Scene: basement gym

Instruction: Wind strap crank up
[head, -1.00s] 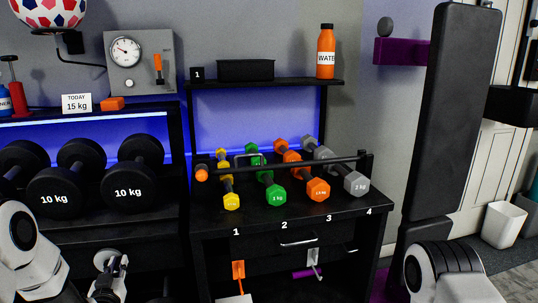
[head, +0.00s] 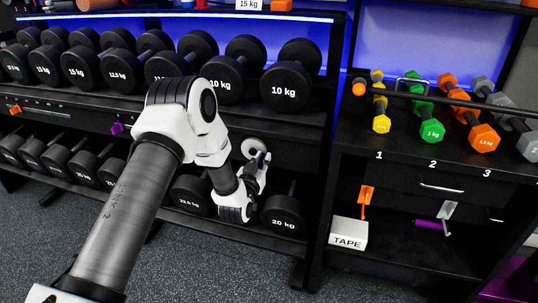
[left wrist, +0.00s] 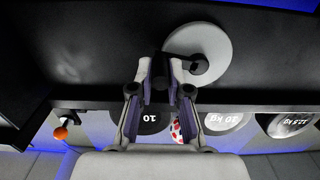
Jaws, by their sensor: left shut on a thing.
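A pale round disc with a dark centre, which looks like the strap crank (head: 253,147), is at the dumbbell rack, below the 10 kg dumbbells. It also shows in the left wrist view as a pale disc (left wrist: 207,43) with a dark knob-like part at its lower edge. My left gripper (head: 256,176) is at the crank, just below the disc in the head view. In the left wrist view the fingers (left wrist: 160,72) are close together on a dark part beside the disc, likely its handle. The fingers partly hide it, and no strap can be made out there. My right gripper is out of view.
Dumbbells fill the rack shelves around my left arm; a 20 kg one (head: 284,216) is close to the gripper. At right, a black stand holds coloured dumbbells (head: 432,130), with a white TAPE box (head: 349,233) below. The floor (head: 170,265) in front is clear.

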